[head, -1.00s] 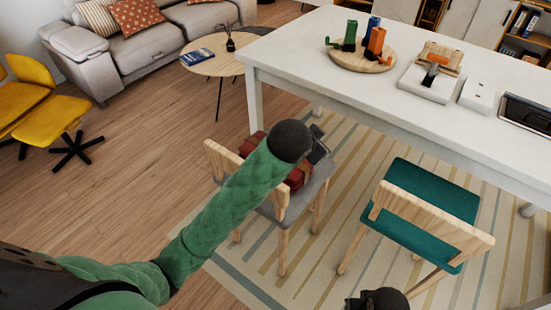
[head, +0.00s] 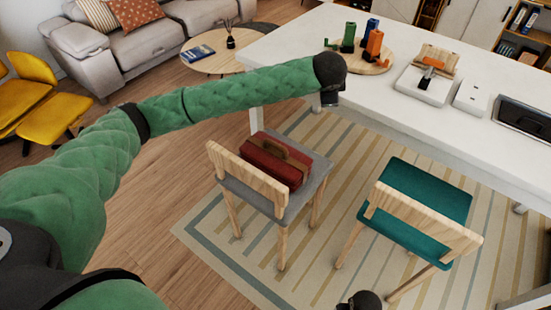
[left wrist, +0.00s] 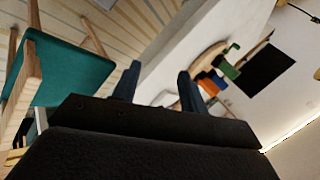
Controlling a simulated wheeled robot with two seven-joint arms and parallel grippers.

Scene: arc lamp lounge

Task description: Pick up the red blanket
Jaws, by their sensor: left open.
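The red blanket (head: 270,160), folded in a bundle with a brown band, lies on the grey seat of the left chair (head: 245,180) in the head view. It does not show in the left wrist view. My left gripper (head: 330,97) is above and right of the blanket, apart from it, by the near edge of the white table. In the left wrist view its two fingers (left wrist: 157,80) stand apart with nothing between them. A dark rounded part at the bottom edge of the head view looks like my right arm's end; its fingers cannot be made out.
The white table (head: 420,120) holds a round board (head: 377,68) with green, blue and orange pieces. A teal chair (head: 425,190) stands to the right and also shows in the left wrist view (left wrist: 70,75). A striped rug lies below. Open floor lies left of the grey chair.

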